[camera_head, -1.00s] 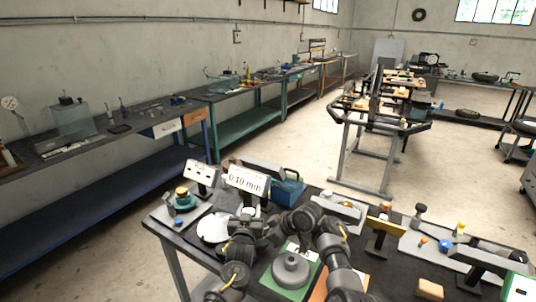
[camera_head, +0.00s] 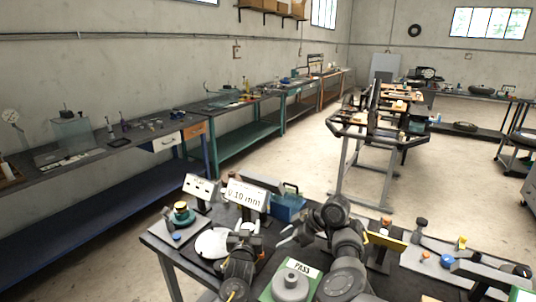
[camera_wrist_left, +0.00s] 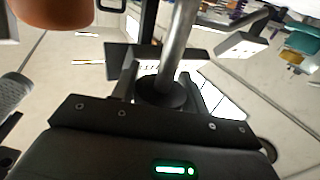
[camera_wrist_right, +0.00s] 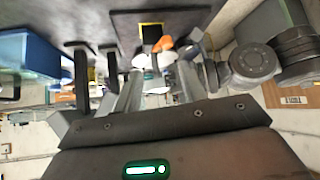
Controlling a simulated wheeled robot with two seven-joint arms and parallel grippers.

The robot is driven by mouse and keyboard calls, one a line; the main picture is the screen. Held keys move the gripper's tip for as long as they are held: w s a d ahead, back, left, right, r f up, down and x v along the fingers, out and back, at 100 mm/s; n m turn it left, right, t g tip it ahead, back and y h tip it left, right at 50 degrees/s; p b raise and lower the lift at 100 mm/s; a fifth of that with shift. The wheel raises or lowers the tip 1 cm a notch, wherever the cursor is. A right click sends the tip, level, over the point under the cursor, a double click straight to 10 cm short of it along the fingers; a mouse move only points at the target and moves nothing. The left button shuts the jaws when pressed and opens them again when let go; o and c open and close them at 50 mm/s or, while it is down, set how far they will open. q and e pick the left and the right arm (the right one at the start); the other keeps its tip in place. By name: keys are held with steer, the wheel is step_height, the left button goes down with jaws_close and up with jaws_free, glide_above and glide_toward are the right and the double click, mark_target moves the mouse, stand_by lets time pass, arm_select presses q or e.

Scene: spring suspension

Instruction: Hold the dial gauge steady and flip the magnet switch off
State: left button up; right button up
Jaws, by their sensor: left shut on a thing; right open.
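In the head view, my left gripper (camera_head: 245,229) is low at the near bench, beside a round white disc (camera_head: 211,243) that may be the gauge's dial. In the left wrist view its fingers (camera_wrist_left: 160,88) are shut on a black round part (camera_wrist_left: 158,93) at the end of a grey rod (camera_wrist_left: 181,40), likely part of the gauge stand. My right gripper (camera_wrist_right: 158,84) is open. Small white, orange and green parts (camera_wrist_right: 165,45) show beyond its fingers, apparently not gripped. A sign reading 0.10 mm (camera_head: 245,195) stands behind. I cannot make out the magnet switch.
A blue box (camera_head: 288,207) stands behind the grippers. A grey round part (camera_head: 291,283) sits on a green plate with a PASS label (camera_head: 303,268). A yellow-topped stand (camera_head: 383,240) and several tools are at the right. A green knobbed part (camera_head: 181,213) stands left.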

arm_select(q)
steer(key=shift+a, duration=0.1)
arm_select(e)
steer(key=s+d+f+m+g+h, duration=0.1)
steer(key=s+d+f+m+g, duration=0.15)
steer(key=d+m, duration=0.65)
steer(key=w+a+f+n, duration=0.2)
steer(key=a+f, duration=0.1)
steer(key=a, duration=0.9)
steer(key=w+d, duration=0.2)
steer(key=w, duration=0.3)
steer(key=w+a+r+v, duration=0.1)
steer(key=v, duration=0.8)
steer(key=w+a+r+n+t+h, duration=0.2)
steer(key=w+a+r+n+t, duration=0.2)
steer(key=r, duration=0.5)
steer(key=w+a+r+n+t+h, duration=0.2)
steer(key=w+r+n+t, duration=0.4)
steer(key=r, duration=0.4)
steer(key=shift+w+a+n, duration=0.55)
steer(key=shift+a+n, duration=0.35)
steer(key=shift+n, duration=0.1)
